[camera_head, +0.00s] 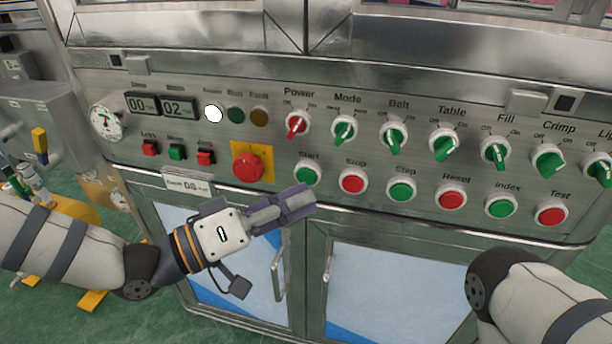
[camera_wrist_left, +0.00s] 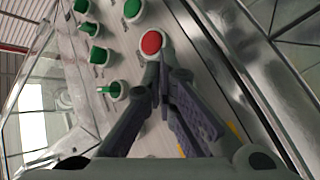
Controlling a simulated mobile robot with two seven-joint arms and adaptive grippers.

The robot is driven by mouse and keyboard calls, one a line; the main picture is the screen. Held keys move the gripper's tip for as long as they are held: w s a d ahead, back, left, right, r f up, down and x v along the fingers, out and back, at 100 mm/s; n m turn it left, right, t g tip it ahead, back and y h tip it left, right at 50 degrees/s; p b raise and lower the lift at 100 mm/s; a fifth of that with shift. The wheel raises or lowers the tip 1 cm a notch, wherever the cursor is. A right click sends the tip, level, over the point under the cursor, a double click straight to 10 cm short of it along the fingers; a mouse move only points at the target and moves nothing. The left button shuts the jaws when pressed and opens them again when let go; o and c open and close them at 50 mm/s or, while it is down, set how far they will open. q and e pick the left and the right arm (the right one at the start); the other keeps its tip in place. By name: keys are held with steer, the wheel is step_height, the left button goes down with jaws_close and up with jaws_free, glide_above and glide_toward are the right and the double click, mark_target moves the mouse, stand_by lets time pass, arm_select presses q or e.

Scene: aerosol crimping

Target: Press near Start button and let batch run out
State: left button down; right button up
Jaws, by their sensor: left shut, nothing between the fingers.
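The green Start button (camera_head: 307,173) is on the steel control panel (camera_head: 330,205), left of the red Stop button (camera_head: 352,181). My left gripper (camera_head: 306,200) is shut and empty, its tips just below the Start button in the head view. I cannot tell whether they touch the panel. In the left wrist view the closed fingertips (camera_wrist_left: 161,68) lie just under a red button (camera_wrist_left: 151,43); I see no Start button there for certain. My right arm shows at lower right, but its gripper is out of view.
A red emergency stop (camera_head: 248,168) on a yellow plate is left of Start. Selector knobs, including a red Power knob (camera_head: 297,125), line the row above. The leftmost lamp (camera_head: 213,114) glows white. Displays (camera_head: 161,105) read 00 and 02. Cabinet doors with handles (camera_head: 278,270) are below.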

arm_select(q)
steer(key=shift+w+d, duration=0.15)
steer(key=shift+w, duration=0.25)
